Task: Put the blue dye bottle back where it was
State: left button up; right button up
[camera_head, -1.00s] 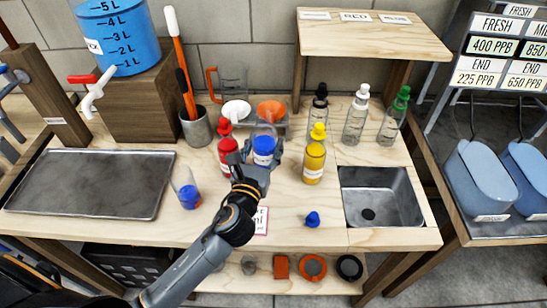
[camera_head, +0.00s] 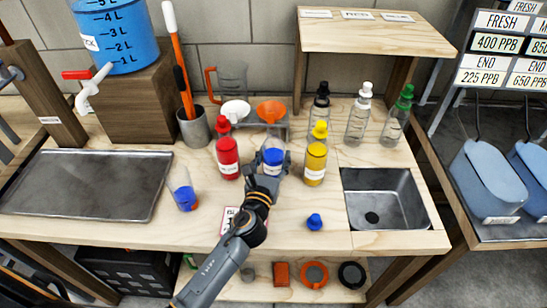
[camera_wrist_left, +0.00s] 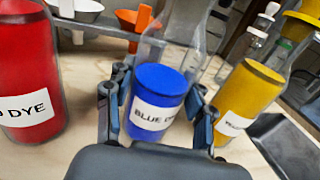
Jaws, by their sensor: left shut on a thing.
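The blue dye bottle (camera_head: 272,160) stands without its cap between the red dye bottle (camera_head: 228,158) and the yellow dye bottle (camera_head: 315,163) on the wooden bench. My left gripper (camera_head: 268,168) is shut around its lower part. In the left wrist view the blue dye bottle (camera_wrist_left: 160,95) shows its label between the two fingers of my left gripper (camera_wrist_left: 155,112). The blue cap (camera_head: 314,222) lies apart on the bench, in front of the yellow bottle. Whether the bottle's base touches the bench is hidden. My right gripper is not in view.
A metal tray (camera_head: 85,185) lies at the left and a sink (camera_head: 385,197) is at the right. Funnels (camera_head: 271,109) stand behind. Several bottles, including a green-capped one (camera_head: 396,117), stand at the back right.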

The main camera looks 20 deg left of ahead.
pick_arm(q)
jog(key=shift+f, duration=0.15)
jog(key=o, duration=1.5)
jog(key=shift+r, duration=0.2)
jog(key=shift+s+f, duration=0.1)
jog(key=shift+s, duration=0.25)
jog(key=s, duration=0.3)
jog(key=s+b, duration=0.1)
jog(key=s, duration=0.7)
jog(key=shift+s+d, duration=0.2)
jog(key=shift+d, duration=0.1)
